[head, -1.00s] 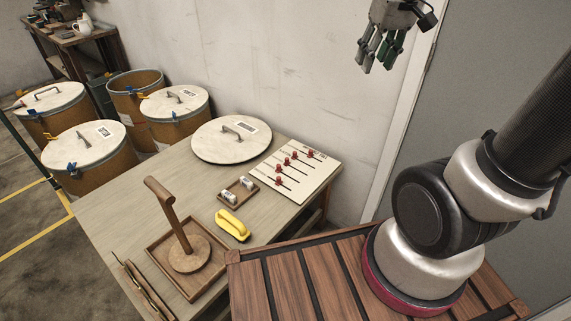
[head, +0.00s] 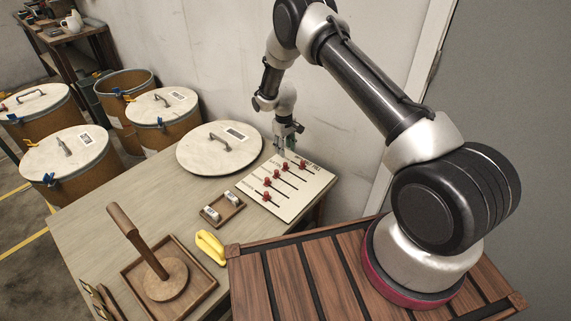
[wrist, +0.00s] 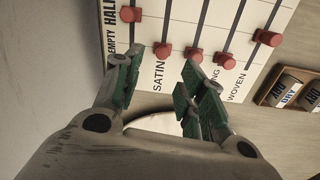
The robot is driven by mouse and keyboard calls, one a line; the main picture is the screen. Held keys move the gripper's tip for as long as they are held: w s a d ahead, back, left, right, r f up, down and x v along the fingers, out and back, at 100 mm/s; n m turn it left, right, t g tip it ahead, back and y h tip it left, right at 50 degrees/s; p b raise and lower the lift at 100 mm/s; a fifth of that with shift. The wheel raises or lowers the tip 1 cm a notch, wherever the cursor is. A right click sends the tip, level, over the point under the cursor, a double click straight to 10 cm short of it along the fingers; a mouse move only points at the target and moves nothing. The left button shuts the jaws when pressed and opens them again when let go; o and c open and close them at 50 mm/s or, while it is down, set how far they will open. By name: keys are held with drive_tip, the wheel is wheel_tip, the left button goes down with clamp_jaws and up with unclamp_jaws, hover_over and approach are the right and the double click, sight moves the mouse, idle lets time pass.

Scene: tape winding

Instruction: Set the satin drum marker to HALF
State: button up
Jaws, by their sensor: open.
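The slider board (head: 300,195) lies at the back right of the table, with several red markers on dark slots. In the wrist view, the word SATIN is printed just below one red marker (wrist: 162,49), apparently the satin marker. It sits about level with EMPTY; HALF is printed further up the board. Another red marker (wrist: 131,14) to its left stands about level with HALF. My gripper (head: 288,147) is above the board's far edge. In the wrist view, my green-padded fingers (wrist: 160,85) are open and empty, below the satin marker in the picture. Contact is not visible.
Other red markers (wrist: 194,55) stand close to the right of the satin one. The wall (head: 340,120) rises close behind the board.

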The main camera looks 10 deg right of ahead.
sight(285, 164)
wheel_tip(285, 164, down, 9)
idle(0.4)
clamp_jaws()
